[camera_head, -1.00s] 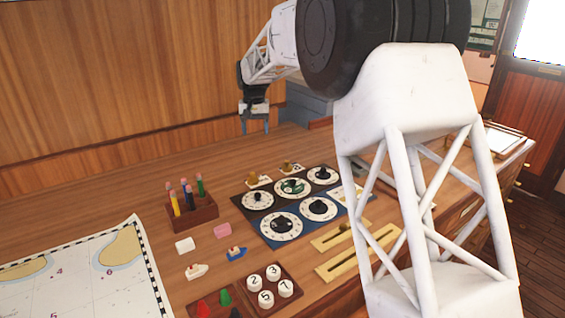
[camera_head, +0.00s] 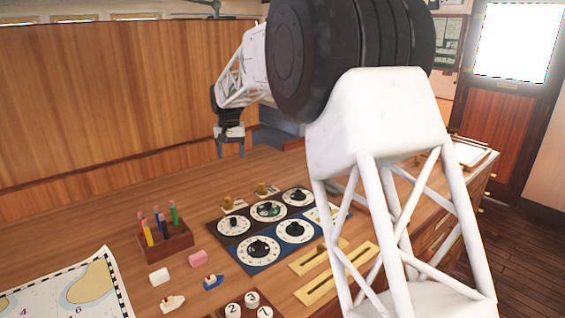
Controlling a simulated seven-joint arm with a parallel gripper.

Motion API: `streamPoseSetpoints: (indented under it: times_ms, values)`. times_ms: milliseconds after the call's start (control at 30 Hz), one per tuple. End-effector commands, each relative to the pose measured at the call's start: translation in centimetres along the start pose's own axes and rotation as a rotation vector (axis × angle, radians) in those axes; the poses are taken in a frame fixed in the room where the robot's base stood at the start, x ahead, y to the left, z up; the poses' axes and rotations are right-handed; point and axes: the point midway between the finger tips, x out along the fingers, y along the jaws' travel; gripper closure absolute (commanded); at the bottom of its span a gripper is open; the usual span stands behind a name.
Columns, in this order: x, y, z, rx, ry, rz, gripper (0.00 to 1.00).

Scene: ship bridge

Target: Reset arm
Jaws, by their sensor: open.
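My gripper (camera_head: 231,149) hangs at the end of my white arm, above the far part of the wooden table (camera_head: 90,230), near the wood panel wall. Its two fingers point down and stand apart, with nothing seen between them. It is behind the dial panel (camera_head: 262,262) and clear of the things on the table. My large arm link and black joint fill the right middle of the view and hide part of the table.
A wooden holder (camera_head: 168,246) with several coloured pens stands left of the dials. The table's far left is clear.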

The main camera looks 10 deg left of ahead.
Motion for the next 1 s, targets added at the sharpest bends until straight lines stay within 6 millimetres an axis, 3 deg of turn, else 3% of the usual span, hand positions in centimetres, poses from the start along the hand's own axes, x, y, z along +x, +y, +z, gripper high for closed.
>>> streamPoseSetpoints:
  times_ms: [367,1000]
  values:
    - [-3.5,6.5,5.6,0.033,0.026,-0.004,0.36]
    - [-7.8,18.0,20.3,0.101,0.082,-0.005,0.36]
